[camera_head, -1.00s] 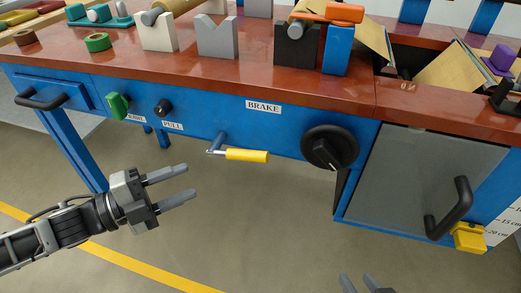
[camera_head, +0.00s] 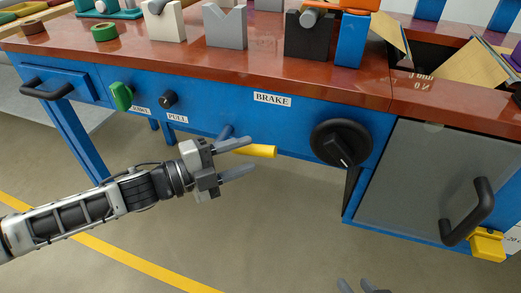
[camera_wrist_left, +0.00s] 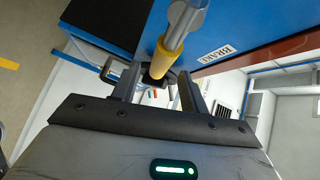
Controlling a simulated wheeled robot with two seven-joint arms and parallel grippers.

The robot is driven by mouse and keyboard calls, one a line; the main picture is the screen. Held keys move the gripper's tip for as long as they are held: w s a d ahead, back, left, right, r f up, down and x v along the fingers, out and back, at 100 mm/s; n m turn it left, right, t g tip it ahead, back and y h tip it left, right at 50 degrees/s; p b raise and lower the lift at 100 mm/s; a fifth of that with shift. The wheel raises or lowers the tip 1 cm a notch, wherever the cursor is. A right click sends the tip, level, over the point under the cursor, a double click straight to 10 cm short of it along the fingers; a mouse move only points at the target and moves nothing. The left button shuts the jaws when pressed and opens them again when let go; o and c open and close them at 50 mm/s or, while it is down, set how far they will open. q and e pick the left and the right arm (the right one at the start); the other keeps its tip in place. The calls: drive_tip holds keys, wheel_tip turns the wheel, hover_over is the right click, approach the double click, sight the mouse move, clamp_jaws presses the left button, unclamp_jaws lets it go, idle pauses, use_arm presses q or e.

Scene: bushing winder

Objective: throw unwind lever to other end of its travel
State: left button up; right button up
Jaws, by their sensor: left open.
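A lever with a yellow grip (camera_head: 263,151) juts from the blue front panel below the BRAKE label. No label reading unwind is legible. My left gripper (camera_head: 245,156) is open just in front of the lever, its fingers overlapping the grip's left part. In the left wrist view the yellow grip (camera_wrist_left: 163,60) and its metal rod lie between the spread fingers, with no clear sign of clamping. My right gripper (camera_head: 358,286) shows only its fingertips at the bottom edge, apart and empty.
A black dial (camera_head: 340,142) sits right of the lever. A green knob (camera_head: 121,96) and a black PULL knob (camera_head: 168,99) are to the left. The red-brown bench top (camera_head: 250,65) overhangs the panel. The floor space below is clear.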

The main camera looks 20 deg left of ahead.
sight(252, 153)
use_arm(q)
drive_tip(key=shift+x, duration=2.35)
clamp_jaws()
